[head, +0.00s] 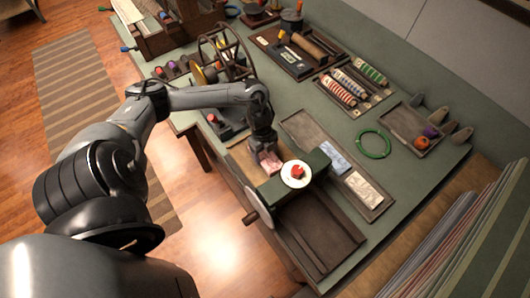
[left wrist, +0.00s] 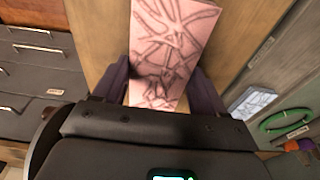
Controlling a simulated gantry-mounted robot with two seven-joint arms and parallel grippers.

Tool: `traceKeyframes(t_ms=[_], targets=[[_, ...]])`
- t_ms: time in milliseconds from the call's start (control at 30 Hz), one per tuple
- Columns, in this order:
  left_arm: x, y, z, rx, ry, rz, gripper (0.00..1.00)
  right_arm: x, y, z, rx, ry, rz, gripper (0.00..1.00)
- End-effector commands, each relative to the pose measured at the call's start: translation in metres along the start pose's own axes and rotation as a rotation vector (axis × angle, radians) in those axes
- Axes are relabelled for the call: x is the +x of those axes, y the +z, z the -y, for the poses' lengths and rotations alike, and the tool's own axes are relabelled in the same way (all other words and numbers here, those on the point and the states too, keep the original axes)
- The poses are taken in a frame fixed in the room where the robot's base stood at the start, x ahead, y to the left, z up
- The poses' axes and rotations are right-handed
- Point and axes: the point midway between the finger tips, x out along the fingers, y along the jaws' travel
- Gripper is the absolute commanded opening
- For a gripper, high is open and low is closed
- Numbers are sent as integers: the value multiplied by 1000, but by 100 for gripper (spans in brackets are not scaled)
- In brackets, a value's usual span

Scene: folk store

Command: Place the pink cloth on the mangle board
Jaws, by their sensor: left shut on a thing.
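The pink cloth (head: 270,163) is a small folded piece with dark branching lines, seen large in the left wrist view (left wrist: 172,45). My left gripper (head: 265,150) points down and is shut on the pink cloth, with one dark finger on each side. A light wooden board (head: 240,158) lies under and beside the cloth at the mangle's far side; it shows behind the cloth in the left wrist view (left wrist: 98,35). I cannot tell whether the cloth touches it. My right gripper is not in view.
The green mangle frame (head: 318,165) with a white and red dial stands close to my gripper. A dark wooden bed (head: 320,232) extends in front. A tray beside it holds a blue cloth (head: 333,156) and a white cloth (head: 363,188). A green ring (head: 388,150) lies further right.

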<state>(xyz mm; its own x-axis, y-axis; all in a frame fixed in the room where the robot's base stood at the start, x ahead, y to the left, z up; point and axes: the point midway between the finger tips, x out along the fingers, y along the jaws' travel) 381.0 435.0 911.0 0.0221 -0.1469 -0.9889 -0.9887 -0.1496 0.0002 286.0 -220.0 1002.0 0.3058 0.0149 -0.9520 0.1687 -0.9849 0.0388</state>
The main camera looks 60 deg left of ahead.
Motion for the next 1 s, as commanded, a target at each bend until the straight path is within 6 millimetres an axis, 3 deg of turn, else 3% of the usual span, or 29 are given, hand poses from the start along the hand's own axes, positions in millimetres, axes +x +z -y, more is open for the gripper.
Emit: traceKeyframes(t_ms=[267, 300, 433, 767, 1000], targets=[[2, 0, 0, 0, -1, 0, 41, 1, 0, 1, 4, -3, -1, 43], [2, 0, 0, -1, -1, 0, 76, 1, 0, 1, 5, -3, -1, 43], [1, 0, 0, 0, -1, 0, 96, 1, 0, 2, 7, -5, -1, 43], [0, 0, 0, 0, -1, 0, 97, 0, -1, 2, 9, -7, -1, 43], [-24, 0, 1, 2, -4, 1, 97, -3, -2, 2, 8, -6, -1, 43]])
